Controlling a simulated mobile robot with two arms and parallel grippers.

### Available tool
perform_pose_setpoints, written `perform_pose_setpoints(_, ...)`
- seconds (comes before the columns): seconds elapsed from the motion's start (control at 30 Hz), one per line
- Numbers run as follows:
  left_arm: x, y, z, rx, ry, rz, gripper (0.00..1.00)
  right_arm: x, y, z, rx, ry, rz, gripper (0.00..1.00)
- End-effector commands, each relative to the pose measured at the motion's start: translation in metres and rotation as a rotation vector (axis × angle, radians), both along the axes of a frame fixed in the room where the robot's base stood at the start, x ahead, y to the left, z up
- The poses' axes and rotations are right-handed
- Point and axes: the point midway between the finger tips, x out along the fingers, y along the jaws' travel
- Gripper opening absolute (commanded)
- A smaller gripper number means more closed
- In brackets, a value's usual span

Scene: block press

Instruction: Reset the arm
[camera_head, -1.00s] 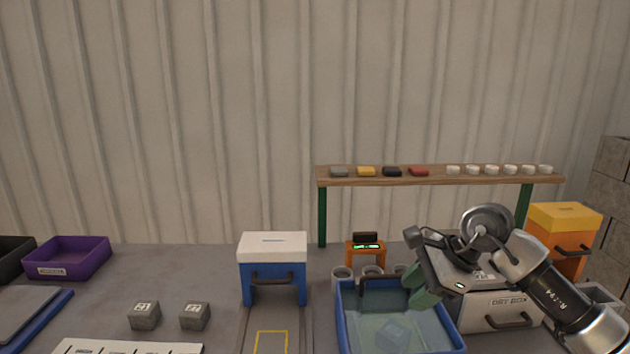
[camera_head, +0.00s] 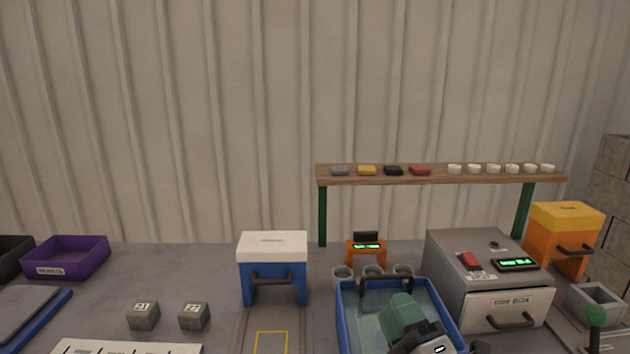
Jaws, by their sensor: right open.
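My right gripper (camera_head: 401,318) shows at the bottom, with green fingers over the blue water tub (camera_head: 346,330). Its fingers are apart, and I see nothing between them. The gripper covers part of the tub's inside, so the block seen there before is hidden. My left gripper is not in view.
A grey dry box (camera_head: 480,268) stands close right of the tub, with an orange and yellow press (camera_head: 565,232) beyond. A blue and white press (camera_head: 273,265) stands left. Two grey blocks (camera_head: 143,315) (camera_head: 194,316) lie on the table. A wooden shelf (camera_head: 435,179) spans the back.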

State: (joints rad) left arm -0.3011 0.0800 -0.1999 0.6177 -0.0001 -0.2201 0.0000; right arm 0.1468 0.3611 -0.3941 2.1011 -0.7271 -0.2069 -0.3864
Motion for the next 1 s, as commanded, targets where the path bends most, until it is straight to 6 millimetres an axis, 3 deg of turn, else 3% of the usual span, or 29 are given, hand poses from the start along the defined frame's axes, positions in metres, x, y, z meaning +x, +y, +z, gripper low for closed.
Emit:
perform_pose_setpoints(0.13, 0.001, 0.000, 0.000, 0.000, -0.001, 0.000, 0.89, -0.029, -0.049, -0.083, 0.403, 0.478, -0.211, 0.40)
perform_pose_setpoints(0.2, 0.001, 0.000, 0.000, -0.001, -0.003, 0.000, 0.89, -0.056, -0.065, -0.124, 0.566, 0.700, -0.317, 0.40)
perform_pose_setpoints(0.33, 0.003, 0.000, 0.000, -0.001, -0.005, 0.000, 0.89, -0.108, -0.079, -0.179, 0.768, 1.018, -0.473, 0.40)
perform_pose_setpoints(0.5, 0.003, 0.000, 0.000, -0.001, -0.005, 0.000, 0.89, -0.168, -0.082, -0.219, 0.915, 1.299, -0.622, 0.40)
perform_pose_setpoints(0.83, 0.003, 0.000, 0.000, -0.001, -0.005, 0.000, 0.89, -0.266, -0.076, -0.249, 1.063, 1.692, -0.847, 0.40)
perform_pose_setpoints(1.0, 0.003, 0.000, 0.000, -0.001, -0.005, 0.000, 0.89, -0.249, -0.075, -0.294, 1.048, 1.694, -0.852, 0.40)
